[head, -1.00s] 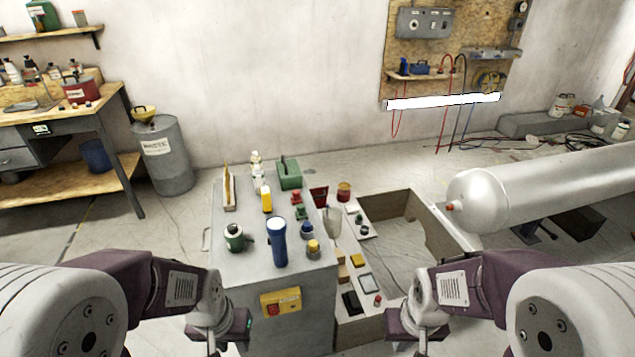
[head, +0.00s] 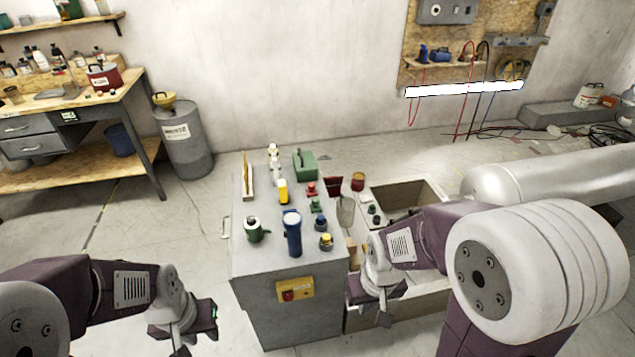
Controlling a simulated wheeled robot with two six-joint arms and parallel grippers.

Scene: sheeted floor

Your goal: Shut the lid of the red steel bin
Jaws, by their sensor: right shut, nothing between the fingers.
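A red container with a white label and a dark handle on top (head: 104,76) stands on the wooden workbench at the far left. It is the only red bin-like thing I can make out; whether its lid is raised is too small to tell. My right gripper (head: 383,312) is shut and empty, beside the grey cabinet's right side and over the open wooden box.
The grey cabinet (head: 262,310) carries a blue flashlight (head: 292,234), a green mug (head: 254,231) and several small items. An open wooden box (head: 405,192) is on its right. A grey drum (head: 186,145) stands beside the workbench (head: 130,83). Floor is clear at left.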

